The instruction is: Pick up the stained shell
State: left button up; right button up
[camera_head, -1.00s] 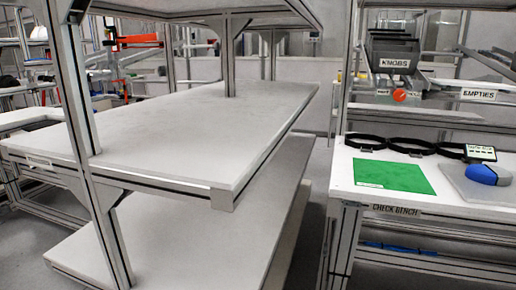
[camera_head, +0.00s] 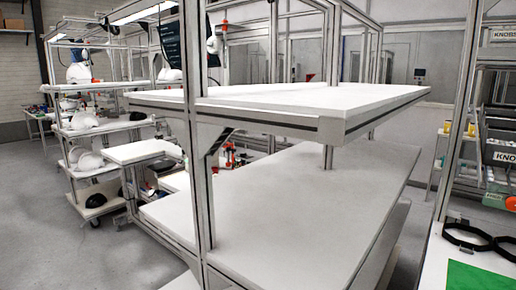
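Several pale, rounded helmet shells sit on a tiered rack at the far left, among them one on a middle shelf (camera_head: 83,120) and one on a lower shelf (camera_head: 88,161). A dark rounded shape (camera_head: 96,200) lies on the rack's bottom shelf. At this distance I cannot tell whether any shell is stained. Neither of my grippers is in view.
A large, empty white shelf unit (camera_head: 300,215) fills the middle and stands close. A bench with a green mat (camera_head: 478,277) and black rings (camera_head: 466,236) is at the lower right. Grey floor (camera_head: 85,255) is open at the left.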

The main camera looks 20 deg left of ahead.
aim_at(85, 120)
jog(key=u, duration=1.85)
jog(key=i+u, duration=0.4)
jog(key=i, duration=1.25)
jog(key=i+j, duration=0.1)
jog(key=i, duration=2.2)
jog(key=i+z, duration=0.1)
jog(key=i, duration=0.4)
jog(key=i+j+z, duration=0.1)
jog(key=i, duration=0.4)
jog(key=i+j+z, duration=0.1)
jog(key=i, duration=0.45)
jog(key=i+j+z, duration=0.1)
jog(key=i+j, duration=0.15)
jog(key=i, duration=0.2)
